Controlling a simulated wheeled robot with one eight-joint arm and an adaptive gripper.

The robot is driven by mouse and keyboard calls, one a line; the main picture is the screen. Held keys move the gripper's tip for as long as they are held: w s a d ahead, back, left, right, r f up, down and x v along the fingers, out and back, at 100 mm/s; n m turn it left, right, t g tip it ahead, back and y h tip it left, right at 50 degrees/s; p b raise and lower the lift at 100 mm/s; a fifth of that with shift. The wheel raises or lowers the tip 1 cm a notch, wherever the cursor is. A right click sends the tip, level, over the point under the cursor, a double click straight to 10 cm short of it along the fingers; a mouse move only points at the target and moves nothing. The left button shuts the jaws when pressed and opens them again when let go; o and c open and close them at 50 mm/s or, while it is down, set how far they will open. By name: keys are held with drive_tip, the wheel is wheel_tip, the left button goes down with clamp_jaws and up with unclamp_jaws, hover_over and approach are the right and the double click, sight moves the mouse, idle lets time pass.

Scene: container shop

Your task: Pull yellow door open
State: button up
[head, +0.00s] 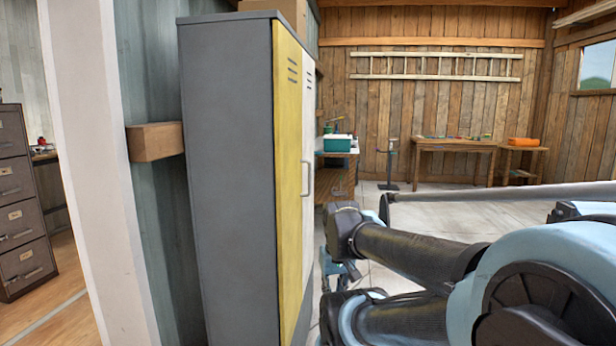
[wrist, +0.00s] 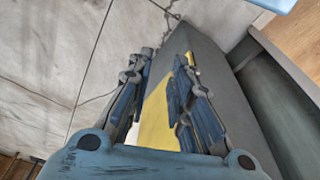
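The tall grey locker (head: 228,165) stands at the left of the head view with its door side facing right. Its yellow door (head: 288,150) looks closed, with vent slots near the top. A pale handle (head: 307,178) is at mid height near the edge between the yellow door and a white door (head: 308,100). In the wrist view my gripper (wrist: 168,57) has its fingers apart. The yellow door (wrist: 155,120) shows between and beyond them. I see no handle between the fingers, and contact cannot be told. In the head view my arm largely hides the gripper.
A wall and white post (head: 95,170) stand left of the locker, with a wooden block (head: 155,138) between wall and locker. A brown drawer cabinet (head: 20,205) is at far left. Workbenches (head: 455,145) stand at the back. Tiled floor is open right of the locker.

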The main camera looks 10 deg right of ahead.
drive_tip(key=w+a+r+n+t+y, duration=0.1)
drive_tip(key=w+a+r+n+y, duration=0.15)
drive_tip(key=w+r+y, duration=0.45)
drive_tip(key=w+a+r+n+y, duration=0.1)
drive_tip(key=w+r+n+y, duration=0.15)
drive_tip(key=w+r, duration=0.8)
drive_tip(key=w+d+r+n+t+y, duration=0.3)
drive_tip(key=w+d+n, duration=0.1)
drive_tip(key=w+d, duration=0.5)
drive_tip(key=w+d+r+n+t+y, duration=0.3)
drive_tip(key=w+d, duration=0.5)
drive_tip(key=d, duration=0.2)
hover_over(309, 192)
drive_tip(key=shift+w+d, duration=0.1)
drive_tip(key=shift+w, duration=0.3)
clamp_jaws()
